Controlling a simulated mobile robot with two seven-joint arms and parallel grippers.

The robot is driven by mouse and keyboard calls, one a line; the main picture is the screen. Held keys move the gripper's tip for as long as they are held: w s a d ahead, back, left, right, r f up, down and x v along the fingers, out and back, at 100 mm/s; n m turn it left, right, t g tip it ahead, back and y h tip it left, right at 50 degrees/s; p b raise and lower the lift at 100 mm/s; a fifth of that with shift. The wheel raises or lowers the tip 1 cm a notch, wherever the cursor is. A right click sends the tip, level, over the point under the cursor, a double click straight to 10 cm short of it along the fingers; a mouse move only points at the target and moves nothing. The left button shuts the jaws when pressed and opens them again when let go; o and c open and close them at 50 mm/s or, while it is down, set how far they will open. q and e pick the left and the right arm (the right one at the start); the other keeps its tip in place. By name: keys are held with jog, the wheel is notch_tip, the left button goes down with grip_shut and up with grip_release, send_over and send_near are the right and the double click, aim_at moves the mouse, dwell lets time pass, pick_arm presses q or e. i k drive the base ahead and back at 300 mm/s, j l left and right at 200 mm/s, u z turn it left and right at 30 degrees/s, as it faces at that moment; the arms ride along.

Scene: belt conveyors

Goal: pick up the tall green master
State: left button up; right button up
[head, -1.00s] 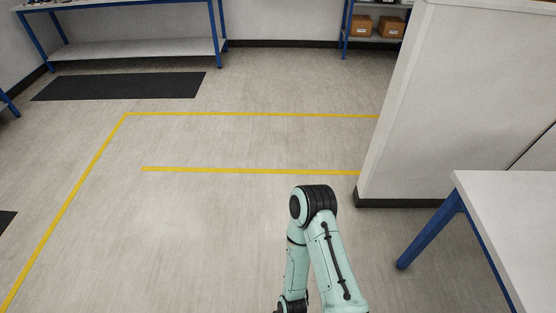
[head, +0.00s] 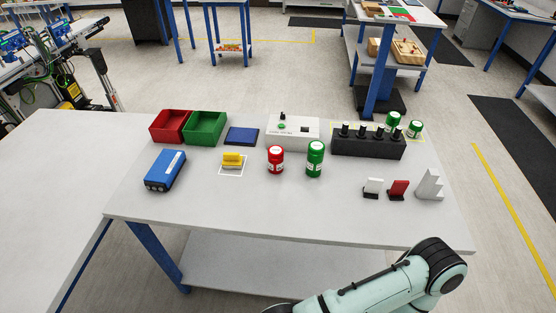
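A tall green cylinder with a white label (head: 315,159) stands upright near the middle of the white table in the head view. A shorter red cylinder with a white label (head: 276,160) stands just left of it, with a small gap between them. Two other green-and-white cylinders (head: 393,120) and (head: 415,129) stand farther right, behind and beside a black block. One of my arms shows at the bottom right, in front of the table's near edge. Neither of my grippers is in view.
The white table (head: 260,218) also holds red (head: 171,126) and green (head: 206,128) bins, a blue device (head: 165,171), a yellow piece (head: 232,160), a grey box (head: 294,132), a black block with several pegs (head: 368,145) and small stands (head: 398,190). Its near middle is clear.

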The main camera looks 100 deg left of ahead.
aim_at(315, 151)
jog(key=u, duration=1.8)
